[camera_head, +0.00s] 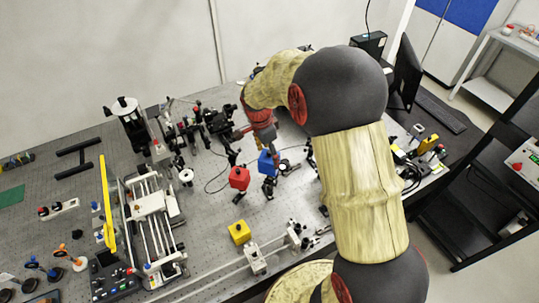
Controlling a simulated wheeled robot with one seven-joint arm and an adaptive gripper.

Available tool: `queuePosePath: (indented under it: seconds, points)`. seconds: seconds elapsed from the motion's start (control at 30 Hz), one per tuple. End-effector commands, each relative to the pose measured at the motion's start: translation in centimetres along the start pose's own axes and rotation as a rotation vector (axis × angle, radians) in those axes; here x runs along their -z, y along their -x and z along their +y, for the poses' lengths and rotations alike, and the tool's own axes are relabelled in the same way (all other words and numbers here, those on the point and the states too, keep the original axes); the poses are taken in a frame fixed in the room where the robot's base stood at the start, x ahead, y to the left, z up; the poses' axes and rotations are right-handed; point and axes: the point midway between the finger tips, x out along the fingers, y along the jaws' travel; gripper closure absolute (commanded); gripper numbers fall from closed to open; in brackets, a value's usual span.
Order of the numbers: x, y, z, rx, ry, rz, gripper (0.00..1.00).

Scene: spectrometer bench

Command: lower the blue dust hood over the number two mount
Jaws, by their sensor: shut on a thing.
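The blue dust hood (266,162) is a small blue box in the middle of the bench. My gripper (265,149) comes down from above and is shut on its top. A dark post mount (268,187) shows directly below the hood; I cannot tell whether the hood is around it or just above it. No number can be read on any mount, so I cannot tell which is number two. My arm hides part of the bench to the right.
A red box (239,178) sits close to the left of the blue hood, above a dark mount. A yellow box (239,232) stands nearer the front. A white rail assembly (152,222) and a tall yellow panel (107,205) stand at left. Dark optics (205,122) crowd the back.

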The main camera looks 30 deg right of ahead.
Motion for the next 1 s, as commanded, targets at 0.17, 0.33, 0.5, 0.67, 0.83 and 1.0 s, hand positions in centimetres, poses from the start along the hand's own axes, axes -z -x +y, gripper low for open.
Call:
queuePosePath:
  seconds: [0.17,0.33,0.5,0.67,0.83,1.0]
  points:
    - [0.0,0.0,0.0,0.001,0.001,0.0,0.53]
    - [0.0,-0.1,0.0,0.001,0.001,0.001,0.53]
    - [-0.2,-1.0,0.0,0.0,0.002,0.001,0.53]
    - [-0.4,-2.4,0.0,0.0,0.002,0.001,0.53]
    - [-0.6,-3.8,0.0,0.001,0.002,0.001,0.53]
    - [-0.7,-4.7,0.0,0.001,0.002,0.001,0.53]
